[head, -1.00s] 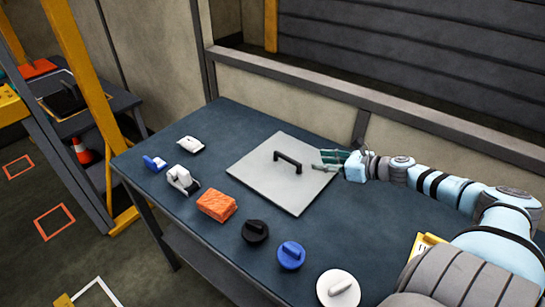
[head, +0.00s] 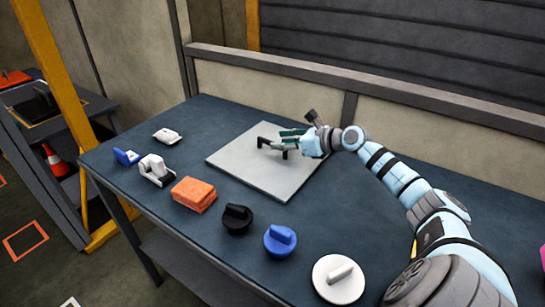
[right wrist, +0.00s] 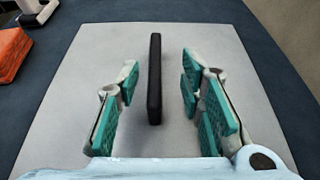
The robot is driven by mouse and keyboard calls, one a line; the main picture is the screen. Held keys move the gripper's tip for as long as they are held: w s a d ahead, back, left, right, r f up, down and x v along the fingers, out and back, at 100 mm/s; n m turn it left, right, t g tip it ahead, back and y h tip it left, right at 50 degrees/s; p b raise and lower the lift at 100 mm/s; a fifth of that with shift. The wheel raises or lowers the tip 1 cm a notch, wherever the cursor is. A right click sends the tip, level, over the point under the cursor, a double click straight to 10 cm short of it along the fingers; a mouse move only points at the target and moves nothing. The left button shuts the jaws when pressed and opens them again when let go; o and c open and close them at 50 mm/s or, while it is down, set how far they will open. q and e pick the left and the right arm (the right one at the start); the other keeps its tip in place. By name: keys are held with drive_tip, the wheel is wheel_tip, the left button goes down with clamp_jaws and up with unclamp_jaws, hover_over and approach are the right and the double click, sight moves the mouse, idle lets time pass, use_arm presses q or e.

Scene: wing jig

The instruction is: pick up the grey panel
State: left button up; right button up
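The grey panel (head: 248,173) lies flat on the dark blue table, with a black bar handle (head: 266,144) standing on its top. In the right wrist view the panel (right wrist: 215,40) fills most of the picture and the handle (right wrist: 154,80) runs lengthwise between the fingers. My right gripper (head: 292,142) is over the panel at the handle. Its teal-padded fingers (right wrist: 158,95) are open, one on each side of the handle, with a gap visible on both sides. My left gripper is not in view.
An orange block (head: 194,194) lies left of the panel. A black knobbed disc (head: 236,219), a blue one (head: 280,241) and a white one (head: 339,279) line the front edge. Small white and blue items (head: 126,157) sit at the far left. A low wall (head: 270,90) stands behind the table.

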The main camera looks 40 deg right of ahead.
sight(271, 141)
drive_tip(key=x, duration=0.4)
drive_tip(key=shift+w+a+f, duration=0.1)
drive_tip(key=shift+w+a, duration=0.05)
drive_tip(key=shift+a, duration=0.15)
clamp_jaws()
